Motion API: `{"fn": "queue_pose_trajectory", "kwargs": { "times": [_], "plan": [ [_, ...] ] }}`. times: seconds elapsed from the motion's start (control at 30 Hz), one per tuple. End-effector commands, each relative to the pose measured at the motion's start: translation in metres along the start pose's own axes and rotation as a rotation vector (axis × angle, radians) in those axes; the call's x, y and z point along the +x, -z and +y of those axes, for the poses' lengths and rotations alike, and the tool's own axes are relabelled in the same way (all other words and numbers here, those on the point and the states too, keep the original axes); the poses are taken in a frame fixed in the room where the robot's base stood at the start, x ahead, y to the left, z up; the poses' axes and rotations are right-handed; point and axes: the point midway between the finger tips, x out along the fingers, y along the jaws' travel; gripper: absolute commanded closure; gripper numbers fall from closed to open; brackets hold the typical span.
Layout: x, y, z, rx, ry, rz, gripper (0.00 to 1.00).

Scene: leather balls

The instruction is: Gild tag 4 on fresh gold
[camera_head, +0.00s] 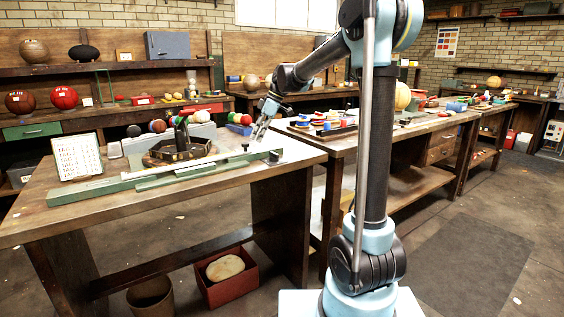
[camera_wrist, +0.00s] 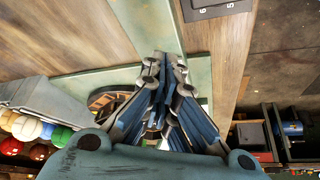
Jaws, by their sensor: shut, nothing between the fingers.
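My gripper (camera_head: 257,138) is shut and empty above the right end of a long green rail (camera_head: 128,184) on the near bench. In the wrist view my gripper (camera_wrist: 170,60) points over the green rail (camera_wrist: 150,22), with its fingers together. A grey plate (camera_wrist: 225,4) with the numbers 5 and 6 lies just beyond, cut by the top edge. A white card (camera_head: 76,157) with rows of tag text stands at the bench's left; its lines are too small to read. I cannot pick out tag 4 or any gold.
A dark many-sided stand (camera_head: 160,158) sits behind the rail, left of my gripper. Coloured balls (camera_wrist: 27,128) lie by a grey box (camera_wrist: 48,97). A red crate (camera_head: 232,285) is under the bench.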

Motion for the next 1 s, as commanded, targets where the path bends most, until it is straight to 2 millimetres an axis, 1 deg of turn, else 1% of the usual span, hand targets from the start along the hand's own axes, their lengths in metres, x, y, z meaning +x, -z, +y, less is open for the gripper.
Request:
{"fn": "queue_pose_trajectory", "kwargs": {
  "times": [0.43,0.8,1.0],
  "plan": [
    [0.002,-0.001,0.000,0.000,0.000,0.000,1.00],
    [0.026,-0.013,0.000,0.000,0.000,0.000,1.00],
    [0.032,-0.014,-0.001,0.000,0.000,0.000,1.00]
  ]
}}
